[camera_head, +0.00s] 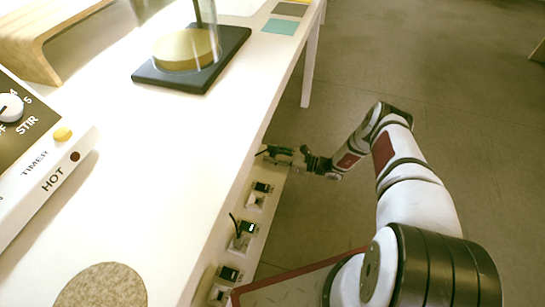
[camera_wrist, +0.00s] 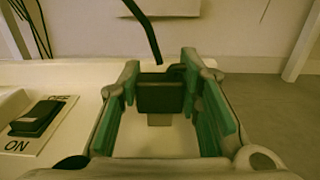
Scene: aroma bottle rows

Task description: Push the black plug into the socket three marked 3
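My gripper (camera_head: 287,153) is at the far end of the white socket strip (camera_head: 238,265) along the table's side. A dark cable rises from the plug. A pale patch shows just below the plug; whether the plug's pins are in a socket is hidden. An ON/OFF rocker switch (camera_wrist: 38,117) lies left of the gripper. No socket number is legible, so I cannot tell which is socket three.
Several socket units with dark switches (camera_head: 262,187) line the strip; a cable (camera_head: 234,224) stands at a nearer one. The white table (camera_head: 170,150) is to the left, with a dark-based glass apparatus (camera_head: 180,78) and a control box (camera_head: 45,165). The floor at right is open.

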